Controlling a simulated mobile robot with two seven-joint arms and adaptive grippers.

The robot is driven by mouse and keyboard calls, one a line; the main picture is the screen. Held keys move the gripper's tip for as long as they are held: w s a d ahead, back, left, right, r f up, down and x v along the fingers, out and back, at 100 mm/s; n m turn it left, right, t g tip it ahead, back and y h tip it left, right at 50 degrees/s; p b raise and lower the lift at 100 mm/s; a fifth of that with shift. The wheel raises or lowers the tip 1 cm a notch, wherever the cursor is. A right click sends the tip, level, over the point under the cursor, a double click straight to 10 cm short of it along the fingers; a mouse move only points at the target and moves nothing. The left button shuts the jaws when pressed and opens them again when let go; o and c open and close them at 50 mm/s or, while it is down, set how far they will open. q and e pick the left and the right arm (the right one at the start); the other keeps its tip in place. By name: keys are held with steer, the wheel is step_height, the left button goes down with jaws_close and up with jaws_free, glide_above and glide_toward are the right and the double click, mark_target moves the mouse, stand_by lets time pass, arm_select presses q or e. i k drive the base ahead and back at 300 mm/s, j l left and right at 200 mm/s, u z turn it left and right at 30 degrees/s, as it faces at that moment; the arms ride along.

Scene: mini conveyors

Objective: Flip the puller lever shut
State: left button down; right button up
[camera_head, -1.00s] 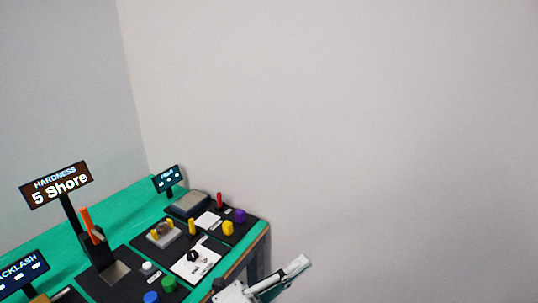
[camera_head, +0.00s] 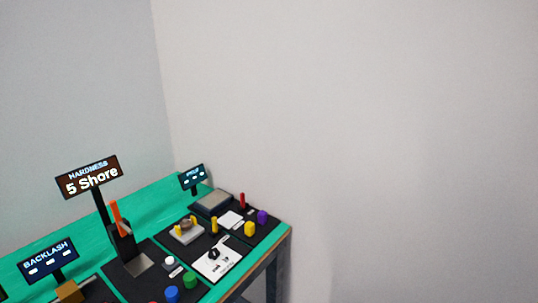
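No lever in view is readably labelled as the puller's, so I cannot tell which one it is. An orange lever (camera_head: 115,212) stands nearly upright on the black hardness station, below the sign (camera_head: 92,177) reading "HARDNESS 5 Shore". A small yellow upright handle (camera_head: 214,225) stands beside a grey fixture (camera_head: 187,231) with yellow posts. A small red upright handle (camera_head: 242,200) stands near the far right corner. Neither of my grippers is in view.
The green table (camera_head: 155,208) fills the lower left. A white dial panel (camera_head: 218,260), blue button (camera_head: 172,294), green button (camera_head: 189,280), yellow block (camera_head: 250,229) and purple block (camera_head: 262,217) sit near its right edge. A BACKLASH sign (camera_head: 49,261) stands at left. Bare wall fills the right.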

mark_target(214, 220)
steer(key=i+l+u, duration=0.15)
steer(key=l+u, duration=0.2)
steer(key=u, duration=0.15)
steer(key=l+u, duration=0.5)
steer(key=i+j, duration=0.05)
steer(key=j, duration=0.05)
